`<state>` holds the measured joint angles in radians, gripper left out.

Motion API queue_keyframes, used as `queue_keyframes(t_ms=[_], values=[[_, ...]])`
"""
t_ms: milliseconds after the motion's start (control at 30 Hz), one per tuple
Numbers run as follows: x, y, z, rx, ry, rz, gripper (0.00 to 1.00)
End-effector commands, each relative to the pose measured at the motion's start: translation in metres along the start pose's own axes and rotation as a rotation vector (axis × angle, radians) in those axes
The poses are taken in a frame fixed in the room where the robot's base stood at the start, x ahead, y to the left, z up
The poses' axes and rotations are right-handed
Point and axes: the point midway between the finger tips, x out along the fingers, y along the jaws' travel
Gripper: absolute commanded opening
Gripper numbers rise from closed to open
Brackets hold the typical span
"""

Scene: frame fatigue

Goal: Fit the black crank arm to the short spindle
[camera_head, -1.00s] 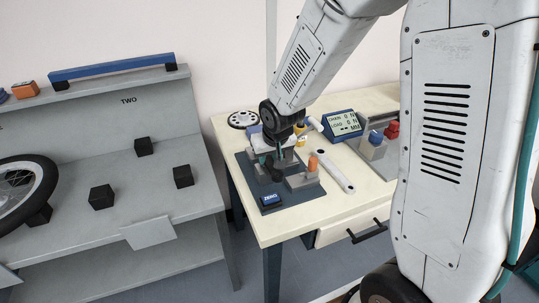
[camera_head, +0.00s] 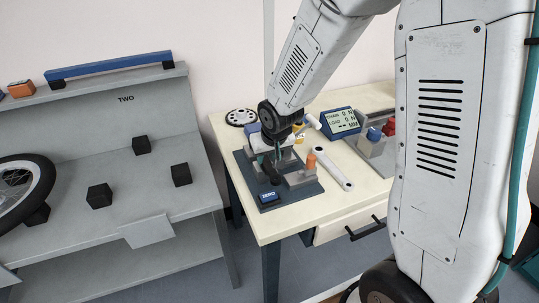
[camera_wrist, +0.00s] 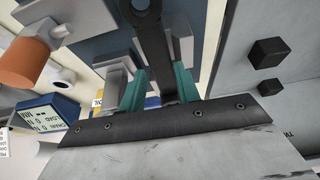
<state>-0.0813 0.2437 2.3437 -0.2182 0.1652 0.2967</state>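The black crank arm (camera_wrist: 155,45) runs between the two teal fingers of my gripper (camera_wrist: 160,80) in the wrist view. Its wide end with a round hole reaches the top edge. A gap seems to show beside the left finger; whether the fingers press on the crank is unclear. In the head view my gripper (camera_head: 276,152) is low over the dark fixture plate (camera_head: 300,193), and the crank arm (camera_head: 272,175) shows as a dark bar below it. Grey blocks (camera_wrist: 113,78) stand on the plate. I cannot pick out the short spindle; the gripper and crank may hide it.
A wrench (camera_head: 334,170) lies to the right. A display (camera_head: 341,122) and a grey holder (camera_head: 372,148) stand behind. A chainring (camera_head: 241,117) lies at the back left. The front table strip is clear.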

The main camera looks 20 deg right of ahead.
Motion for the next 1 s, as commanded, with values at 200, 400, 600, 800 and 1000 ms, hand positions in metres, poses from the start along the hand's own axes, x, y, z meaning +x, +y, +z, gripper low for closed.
queue_keyframes(t_ms=[200,400,600,800,1000], values=[[0.000,-0.003,0.000,-0.003,0.002,-0.004,0.47],[-0.001,-0.002,0.000,-0.001,0.001,-0.003,0.47],[-0.020,0.000,-0.001,0.002,0.005,-0.002,0.52],[-0.053,0.003,-0.001,0.004,0.006,-0.001,0.52],[-0.074,0.003,0.000,0.004,0.002,-0.001,0.52]])
